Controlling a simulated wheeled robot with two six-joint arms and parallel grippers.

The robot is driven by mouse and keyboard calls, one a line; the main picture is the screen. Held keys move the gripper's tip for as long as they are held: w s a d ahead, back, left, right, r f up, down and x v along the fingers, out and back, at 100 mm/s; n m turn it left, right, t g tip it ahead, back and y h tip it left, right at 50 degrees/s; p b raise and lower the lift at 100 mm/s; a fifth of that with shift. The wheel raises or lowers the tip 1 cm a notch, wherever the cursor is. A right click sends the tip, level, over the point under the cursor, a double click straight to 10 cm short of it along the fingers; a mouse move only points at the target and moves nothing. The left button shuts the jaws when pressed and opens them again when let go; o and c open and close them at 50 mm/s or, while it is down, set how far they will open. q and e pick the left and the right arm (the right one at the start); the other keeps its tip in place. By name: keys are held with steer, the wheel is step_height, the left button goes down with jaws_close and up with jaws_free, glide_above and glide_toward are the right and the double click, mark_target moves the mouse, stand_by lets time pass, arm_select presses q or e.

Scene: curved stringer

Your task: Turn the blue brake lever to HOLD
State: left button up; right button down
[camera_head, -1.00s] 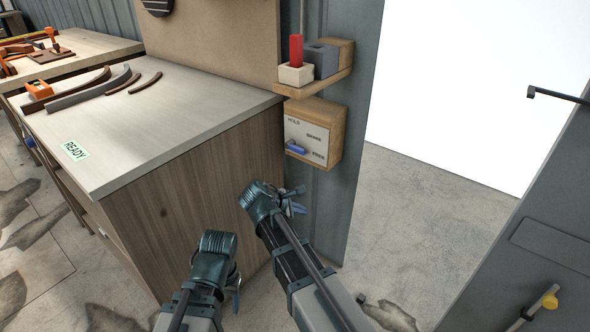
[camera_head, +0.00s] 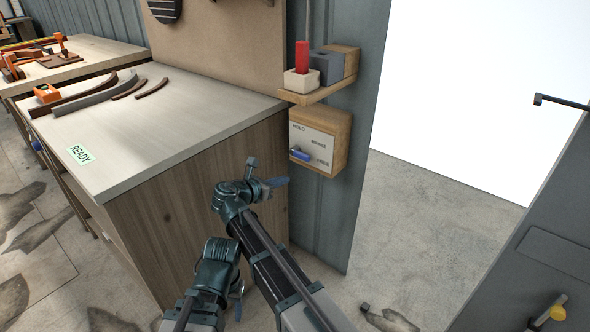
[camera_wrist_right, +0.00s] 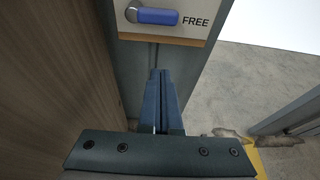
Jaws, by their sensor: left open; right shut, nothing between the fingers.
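The blue brake lever (camera_head: 300,154) sits at the lower left of a white panel (camera_head: 318,142) on a wooden box. The panel reads HOLD at upper left, BRAKE at the middle and FREE at lower right. The lever lies nearly level, pointing toward FREE; in the right wrist view the lever (camera_wrist_right: 157,16) is at the top, beside FREE. My right gripper (camera_head: 277,182) is shut and empty, below and left of the lever, apart from it. Its closed fingers (camera_wrist_right: 160,74) point toward the panel. My left gripper (camera_head: 239,298) is open, low near the cabinet, partly hidden.
A wooden shelf (camera_head: 318,91) above the box holds a red-handled item (camera_head: 302,56) and a grey block. The bench (camera_head: 170,105) with curved strips stands to the left, its side close to my right gripper. Open floor (camera_head: 410,210) lies right of the wall post.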

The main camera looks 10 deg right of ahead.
mark_target(301, 154)
steer(key=w+d, duration=0.3)
steer(key=d, duration=0.1)
steer(key=w+d, duration=0.2)
steer(key=d, duration=0.1)
steer(key=shift+w+d, duration=0.1)
steer(key=shift+w, duration=0.2)
steer(key=shift+r+p, duration=0.4)
steer(key=shift+p, duration=0.1)
